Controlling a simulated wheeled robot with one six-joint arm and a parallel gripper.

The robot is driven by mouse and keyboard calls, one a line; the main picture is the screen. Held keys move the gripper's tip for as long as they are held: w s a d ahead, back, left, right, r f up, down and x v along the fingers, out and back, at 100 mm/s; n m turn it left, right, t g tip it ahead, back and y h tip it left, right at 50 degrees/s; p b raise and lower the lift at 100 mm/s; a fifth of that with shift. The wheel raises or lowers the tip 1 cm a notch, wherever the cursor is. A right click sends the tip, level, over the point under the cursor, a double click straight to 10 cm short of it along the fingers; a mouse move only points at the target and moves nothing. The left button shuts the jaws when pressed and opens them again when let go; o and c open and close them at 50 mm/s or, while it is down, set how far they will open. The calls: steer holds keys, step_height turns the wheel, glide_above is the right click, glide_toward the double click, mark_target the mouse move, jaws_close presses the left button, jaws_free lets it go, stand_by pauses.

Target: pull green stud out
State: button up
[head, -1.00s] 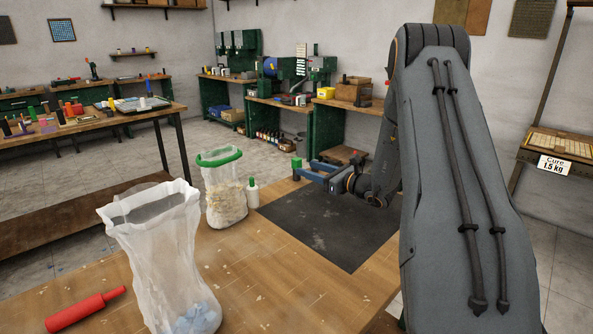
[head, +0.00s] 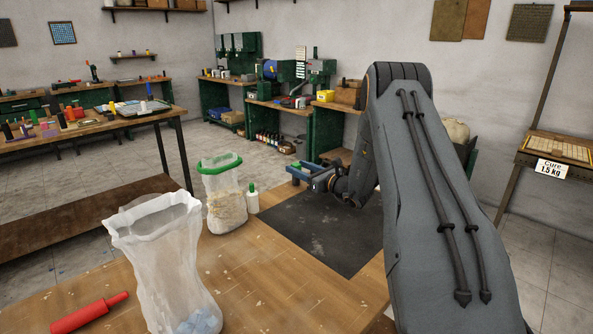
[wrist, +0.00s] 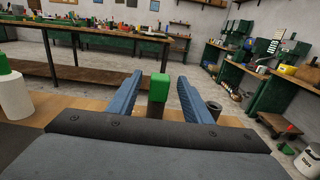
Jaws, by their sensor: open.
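In the wrist view the green stud (wrist: 160,86) stands upright, with a bright green top and a darker lower part. It appears between the two blue fingers of my gripper (wrist: 160,80). The fingers are apart, with a visible gap on each side of the stud. In the head view my gripper (head: 297,172) reaches left over the far edge of the dark mat (head: 325,230). The stud is too small or hidden to make out clearly there. Its base is hidden in the wrist view by the gripper body.
A white bottle with a green cap (head: 252,200) stands left of my gripper. Beside it is a green-rimmed bag (head: 225,206). A small dark cylinder (wrist: 214,109) stands right of the fingers.

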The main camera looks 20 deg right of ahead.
steer(key=shift+c, duration=0.4)
steer(key=c, duration=1.1)
steer(key=shift+o, duration=0.2)
steer(key=shift+r, duration=0.15)
step_height(320, 180, up, 10)
steer(key=b, duration=0.2)
